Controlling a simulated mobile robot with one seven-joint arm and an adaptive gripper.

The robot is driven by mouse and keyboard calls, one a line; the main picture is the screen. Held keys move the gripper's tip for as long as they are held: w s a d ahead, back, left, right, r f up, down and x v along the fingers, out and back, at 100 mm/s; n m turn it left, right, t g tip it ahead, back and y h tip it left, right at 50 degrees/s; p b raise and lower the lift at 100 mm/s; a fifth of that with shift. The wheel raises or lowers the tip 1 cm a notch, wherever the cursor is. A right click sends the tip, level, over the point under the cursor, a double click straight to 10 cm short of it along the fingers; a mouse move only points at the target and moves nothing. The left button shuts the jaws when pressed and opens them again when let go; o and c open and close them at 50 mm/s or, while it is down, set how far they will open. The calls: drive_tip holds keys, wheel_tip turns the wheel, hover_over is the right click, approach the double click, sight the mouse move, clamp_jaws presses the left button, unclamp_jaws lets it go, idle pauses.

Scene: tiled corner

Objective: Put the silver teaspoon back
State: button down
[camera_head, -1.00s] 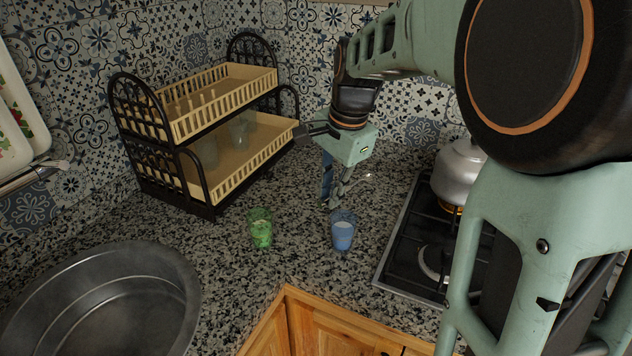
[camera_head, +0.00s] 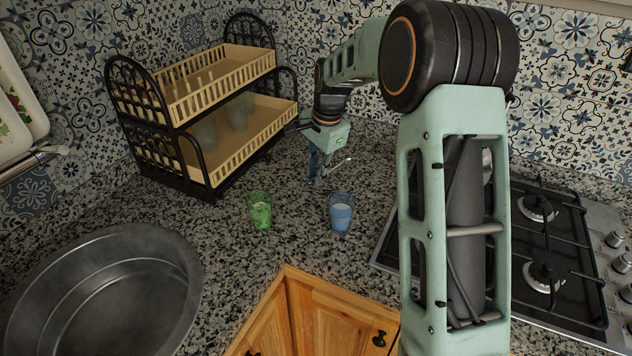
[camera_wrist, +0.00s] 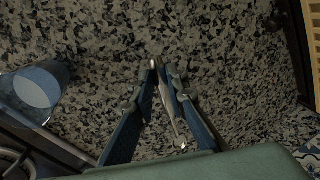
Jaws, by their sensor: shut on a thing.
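The silver teaspoon (camera_head: 340,164) is thin and shiny. In the head view it sticks out to the right from my gripper (camera_head: 318,178), tilted upward. My gripper is shut on it. In the wrist view the teaspoon (camera_wrist: 166,100) lies between the two blue-grey fingers of my gripper (camera_wrist: 161,72), running from the fingertips back toward the palm. The gripper is over the speckled counter (camera_head: 290,240), behind and slightly left of the blue glass (camera_head: 341,212). I cannot tell how far the fingertips are above the counter.
A green glass (camera_head: 260,210) stands left of the blue one. A two-tier dish rack (camera_head: 235,150) with glasses inside is left of my gripper. A metal basin (camera_head: 110,290) is front left. A gas stove (camera_head: 560,255) is on the right, partly behind my arm. Tiled walls close the back.

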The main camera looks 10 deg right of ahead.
drive_tip(key=shift+f, duration=1.6)
drive_tip(key=shift+f, duration=0.2)
drive_tip(key=c, duration=1.9)
unclamp_jaws()
drive_tip(key=shift+r, duration=0.1)
drive_tip(key=shift+d+r, duration=0.1)
drive_tip(key=shift+r, duration=0.45)
wheel_tip(320, 180, up, 11)
drive_tip(key=s+d, duration=0.1)
drive_tip(key=s, duration=0.1)
